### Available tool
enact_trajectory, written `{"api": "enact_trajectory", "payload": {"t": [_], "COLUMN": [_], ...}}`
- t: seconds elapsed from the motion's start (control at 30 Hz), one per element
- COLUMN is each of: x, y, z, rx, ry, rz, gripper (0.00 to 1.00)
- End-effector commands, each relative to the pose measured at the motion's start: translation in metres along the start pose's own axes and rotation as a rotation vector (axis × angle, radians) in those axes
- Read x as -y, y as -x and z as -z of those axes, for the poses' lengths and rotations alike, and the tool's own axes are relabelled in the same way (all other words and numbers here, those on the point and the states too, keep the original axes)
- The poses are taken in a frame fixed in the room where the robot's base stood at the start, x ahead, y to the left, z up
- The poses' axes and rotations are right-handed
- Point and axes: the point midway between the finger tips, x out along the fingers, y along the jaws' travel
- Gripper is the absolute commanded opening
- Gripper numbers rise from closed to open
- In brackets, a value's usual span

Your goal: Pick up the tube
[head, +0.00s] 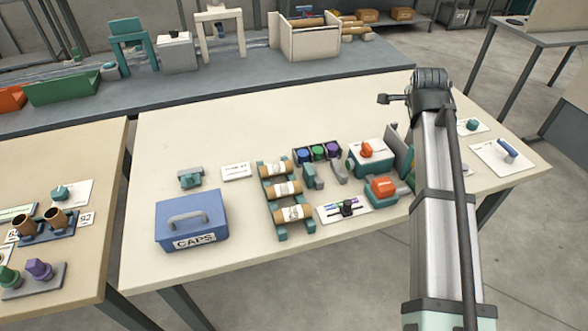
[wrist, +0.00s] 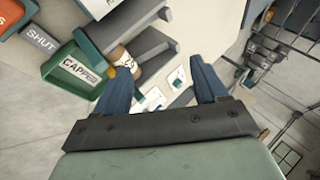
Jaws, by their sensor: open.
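In the head view, three tan tubes with white labels lie in a row on a green rack: a back tube (head: 276,168), a middle tube (head: 284,188) and a front tube (head: 292,212). In the wrist view, a tan and white tube (wrist: 124,60) shows beyond my left finger, beside a grey-green fixture. I cannot tell whether it is one of the rack tubes. My gripper (wrist: 160,70) has its two blue fingers wide apart, with nothing held between them. It cannot be made out in the head view, where my arm hides part of the table's right side.
A blue CAPS box (head: 191,220) stands left of the rack (head: 268,200). A holder (head: 318,151) with coloured caps and teal boxes with red tops (head: 383,188) stand right. A green CAPPED bin (wrist: 78,72) is left of my fingers. The table's left back is clear.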

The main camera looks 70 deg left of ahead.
Motion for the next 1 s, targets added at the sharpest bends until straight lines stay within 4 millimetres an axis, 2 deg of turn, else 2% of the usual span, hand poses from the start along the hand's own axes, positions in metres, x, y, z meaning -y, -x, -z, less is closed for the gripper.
{"api": "enact_trajectory", "payload": {"t": [0.03, 0.2, 0.4, 0.5, 0.6, 0.7, 0.87, 1.0], "x": [0.003, 0.001, -0.012, -0.022, -0.031, -0.038, -0.043, -0.048], "y": [0.006, 0.025, 0.055, 0.070, 0.084, 0.093, 0.098, 0.084], "z": [-0.033, -0.130, -0.239, -0.284, -0.318, -0.340, -0.356, -0.363], "rx": [0.035, 0.144, 0.264, 0.313, 0.349, 0.374, 0.390, 0.391], "ry": [0.014, 0.052, 0.109, 0.137, 0.160, 0.176, 0.188, 0.189], "rz": [-0.009, -0.059, -0.129, -0.163, -0.191, -0.211, -0.225, -0.230], "gripper": [0.72, 0.72, 0.72, 0.72, 0.72, 0.72, 0.72, 0.72]}}
